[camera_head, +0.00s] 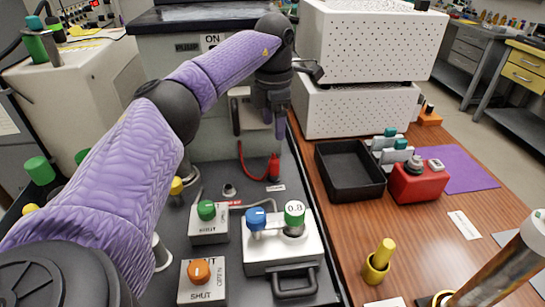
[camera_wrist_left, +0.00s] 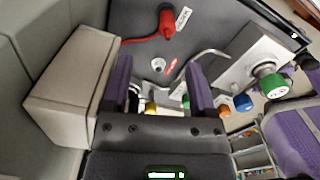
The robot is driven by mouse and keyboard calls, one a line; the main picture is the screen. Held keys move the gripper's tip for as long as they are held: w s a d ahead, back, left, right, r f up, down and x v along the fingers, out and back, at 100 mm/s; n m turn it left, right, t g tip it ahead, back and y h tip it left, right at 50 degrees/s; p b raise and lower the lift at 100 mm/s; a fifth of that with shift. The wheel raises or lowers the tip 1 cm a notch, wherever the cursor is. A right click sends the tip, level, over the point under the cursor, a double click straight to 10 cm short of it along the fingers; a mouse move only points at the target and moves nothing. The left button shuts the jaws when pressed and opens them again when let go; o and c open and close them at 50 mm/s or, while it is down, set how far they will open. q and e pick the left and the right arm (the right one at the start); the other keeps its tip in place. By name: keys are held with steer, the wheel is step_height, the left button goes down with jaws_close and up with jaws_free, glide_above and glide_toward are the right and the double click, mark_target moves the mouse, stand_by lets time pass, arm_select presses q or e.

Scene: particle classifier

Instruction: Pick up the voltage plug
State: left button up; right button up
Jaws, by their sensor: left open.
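The voltage plug (camera_head: 274,168) is red, with a red cable curving up from it to the left. It stands on the dark panel beside a small white label. In the left wrist view the plug (camera_wrist_left: 167,22) is near the top, beyond the fingertips, and its cable runs left. My left gripper (camera_head: 279,128) points down above the plug, apart from it. In the left wrist view its two purple fingers (camera_wrist_left: 159,85) are spread with nothing held between them. My right gripper is not in view.
A bare socket (camera_head: 229,190) is left of the plug. In front stand a green-knob box (camera_head: 208,222), a white unit (camera_head: 283,250) with blue and green knobs, and an orange-knob box (camera_head: 201,279). A black tray (camera_head: 349,171) and perforated white boxes (camera_head: 357,110) stand right.

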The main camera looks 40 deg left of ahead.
mark_target(274, 158)
arm_select(q)
steer(key=f+b, duration=0.1)
steer(key=f, duration=0.2)
steer(key=f+b, duration=0.2)
steer(key=f, duration=0.1)
steer(key=f+b, duration=0.1)
steer(key=f, duration=0.2)
steer(key=shift+s+d+f, duration=0.35)
steer(key=shift+d+f, duration=0.05)
steer(key=shift+r, duration=0.1)
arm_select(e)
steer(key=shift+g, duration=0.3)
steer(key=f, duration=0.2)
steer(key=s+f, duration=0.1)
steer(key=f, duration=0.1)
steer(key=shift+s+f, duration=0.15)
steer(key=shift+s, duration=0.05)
arm_select(q)
jaws_close()
